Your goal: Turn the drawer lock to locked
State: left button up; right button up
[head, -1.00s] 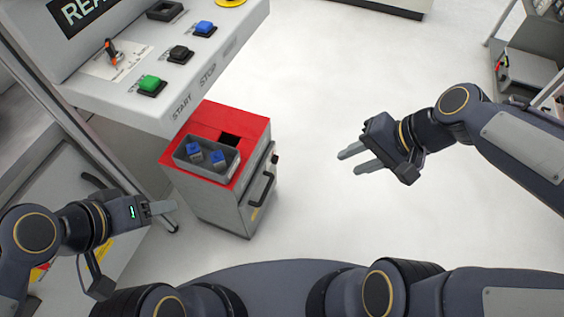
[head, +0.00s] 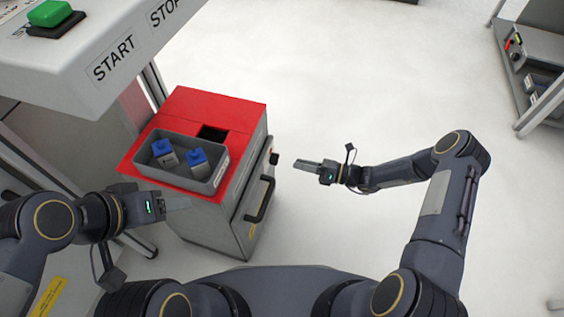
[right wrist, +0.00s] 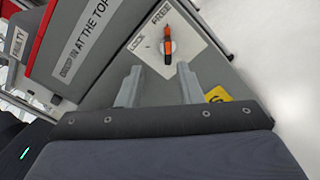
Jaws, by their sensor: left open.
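The drawer lock is a dark knob with an orange pointer (right wrist: 168,46) on a white plate (right wrist: 190,47) in the right wrist view. The pointer's orange end is toward the FREE label, and the LOCK label is to its left. In the head view the knob (head: 274,158) sticks out from the side of the grey cabinet (head: 241,205). My right gripper (head: 308,165) points at it from the right, apart from it. In the right wrist view its fingers (right wrist: 159,80) are spread and empty, below the knob. My left gripper (head: 178,203) is open beside the cabinet's left side.
The cabinet has a red top (head: 225,100) and a black drawer handle (head: 260,199). A grey tray (head: 206,180) with two blue-topped parts stands on it. A control desk (head: 92,65) with a green button (head: 49,13) overhangs at upper left. The floor right of the cabinet is clear.

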aim_at(273, 159)
jog(key=f+b+x, duration=0.1)
jog(key=x, duration=0.7)
jog(key=shift+w+f+m+b, duration=0.2)
jog(key=shift+m+b, duration=0.1)
jog(key=shift+m, duration=0.1)
jog(key=shift+c, duration=0.2)
jog(key=c, duration=0.6)
